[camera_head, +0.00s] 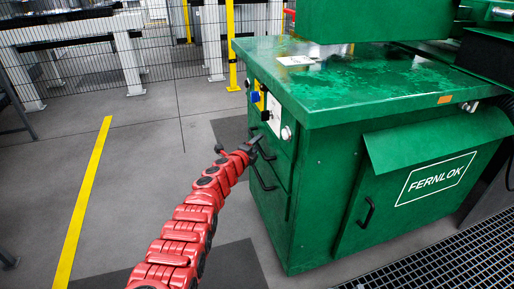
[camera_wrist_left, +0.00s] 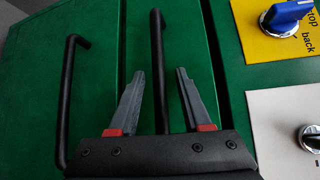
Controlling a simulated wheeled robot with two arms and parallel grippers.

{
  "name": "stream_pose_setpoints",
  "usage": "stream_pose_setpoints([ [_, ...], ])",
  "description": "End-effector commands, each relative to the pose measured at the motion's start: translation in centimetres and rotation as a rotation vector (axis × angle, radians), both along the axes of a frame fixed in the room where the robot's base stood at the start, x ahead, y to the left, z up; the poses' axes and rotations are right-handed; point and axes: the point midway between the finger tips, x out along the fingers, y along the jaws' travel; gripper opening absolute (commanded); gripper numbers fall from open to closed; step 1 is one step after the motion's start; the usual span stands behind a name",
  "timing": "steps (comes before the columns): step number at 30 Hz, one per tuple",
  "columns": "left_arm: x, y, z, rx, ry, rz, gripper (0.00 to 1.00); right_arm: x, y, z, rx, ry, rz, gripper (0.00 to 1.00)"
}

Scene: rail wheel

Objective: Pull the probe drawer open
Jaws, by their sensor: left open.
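The green cabinet (camera_head: 330,170) has drawers with black bar handles on its narrow left side. My left gripper (camera_head: 260,142) is at the upper part of that side, over a drawer front. In the left wrist view the gripper (camera_wrist_left: 160,74) is open, its two grey fingers apart. A black bar handle (camera_wrist_left: 158,35) runs between the fingers, and I see no finger closed on it. A second black handle (camera_wrist_left: 72,100) lies to the left, on another drawer front; a lower handle (camera_head: 262,179) shows in the head view. No label tells which drawer is the probe drawer.
A yellow plate with a blue knob (camera_wrist_left: 287,15) and a pale plate with a silver knob (camera_wrist_left: 312,138) sit beside the handle. A FERNLOK door (camera_head: 410,190) is on the front. The floor left of the cabinet is clear, with a yellow line (camera_head: 85,200).

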Motion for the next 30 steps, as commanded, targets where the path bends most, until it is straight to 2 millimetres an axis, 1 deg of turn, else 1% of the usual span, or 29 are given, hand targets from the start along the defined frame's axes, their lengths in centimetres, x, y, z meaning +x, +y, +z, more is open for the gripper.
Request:
stream_pose_setpoints([
  [3, -0.01, -0.01, 0.02, 0.0, 0.0, 0.0, 0.48, 0.0, 0.0, 0.06, 0.0, 0.0, 0.0, 0.5],
  [4, -0.01, -0.01, 0.01, 0.0, 0.0, 0.0, 0.47, -0.01, 0.0, 0.06, 0.0, -0.001, 0.0, 0.5],
  [8, -0.01, 0.0, -0.01, 0.0, 0.001, 0.0, 0.23, -0.01, 0.01, 0.06, 0.0, -0.001, 0.0, 0.5],
  [9, -0.02, 0.0, -0.01, 0.0, 0.001, 0.0, 0.16, -0.01, 0.01, 0.06, 0.0, 0.0, 0.0, 0.5],
  [12, -0.02, 0.0, -0.02, 0.0, 0.001, 0.0, 0.0, -0.01, 0.01, 0.06, 0.0, -0.001, 0.0, 0.5],
  [30, -0.04, 0.0, -0.07, 0.0, 0.001, -0.001, 0.0, -0.02, 0.01, 0.05, 0.0, -0.001, 0.0, 0.5],
])
